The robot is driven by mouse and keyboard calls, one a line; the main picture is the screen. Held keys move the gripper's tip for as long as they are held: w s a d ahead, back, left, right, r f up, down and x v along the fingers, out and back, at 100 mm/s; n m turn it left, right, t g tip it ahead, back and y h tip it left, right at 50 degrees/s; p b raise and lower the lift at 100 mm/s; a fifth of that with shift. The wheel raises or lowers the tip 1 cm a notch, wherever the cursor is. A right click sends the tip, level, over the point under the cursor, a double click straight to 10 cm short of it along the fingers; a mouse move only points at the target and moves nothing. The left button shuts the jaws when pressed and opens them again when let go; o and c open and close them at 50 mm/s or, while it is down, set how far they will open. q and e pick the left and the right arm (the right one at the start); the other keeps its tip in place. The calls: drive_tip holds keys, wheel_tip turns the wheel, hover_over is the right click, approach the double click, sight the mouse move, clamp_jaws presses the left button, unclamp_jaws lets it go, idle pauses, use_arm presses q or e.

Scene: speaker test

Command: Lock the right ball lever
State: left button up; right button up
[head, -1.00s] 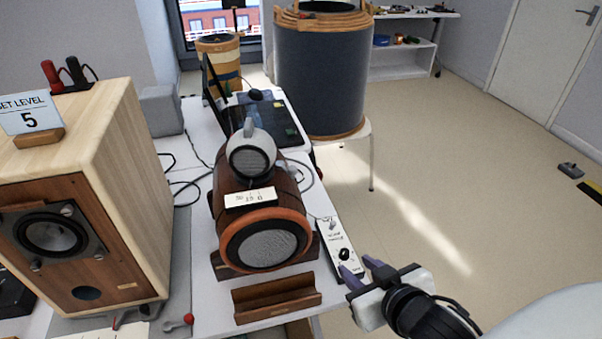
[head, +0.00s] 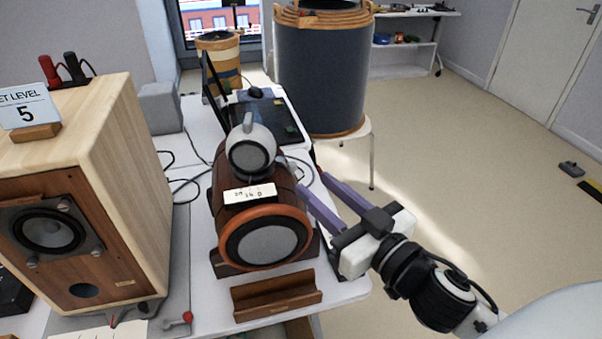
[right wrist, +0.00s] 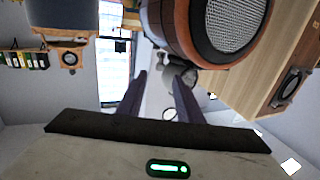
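A grey ball speaker (head: 251,150) with a dark round grille and a small upright tab sits on top of a brown wooden barrel speaker (head: 233,185). A small pale lever-like part (head: 291,167) shows at the right side of the ball, partly hidden; I cannot tell its position. My right gripper (head: 314,184) is open and empty, its purple fingers pointing at the right side of the barrel, close to this part. In the right wrist view the open fingers (right wrist: 160,80) have a grey rounded part (right wrist: 176,74) near their tips. My left gripper is not in view.
A large wooden speaker box (head: 120,170) stands at left. A wooden stand (head: 277,297) lies in front of the barrel. A red-knobbed lever (head: 187,317) is at the front.

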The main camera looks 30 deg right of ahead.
sight(295, 167)
drive_tip(key=shift+w+a+r+p, duration=0.1)
drive_tip(key=shift+w+p, duration=0.1)
drive_tip(key=shift+w, duration=0.8)
drive_tip(key=shift+w+a+f+p, duration=0.1)
drive_tip(key=shift+w+p, duration=0.1)
drive_tip(key=shift+w, duration=0.85)
drive_tip(key=shift+w+a+r+p, duration=0.1)
drive_tip(key=shift+w+p, duration=0.1)
drive_tip(key=shift+w, duration=0.8)
drive_tip(key=shift+c, duration=0.5)
clamp_jaws()
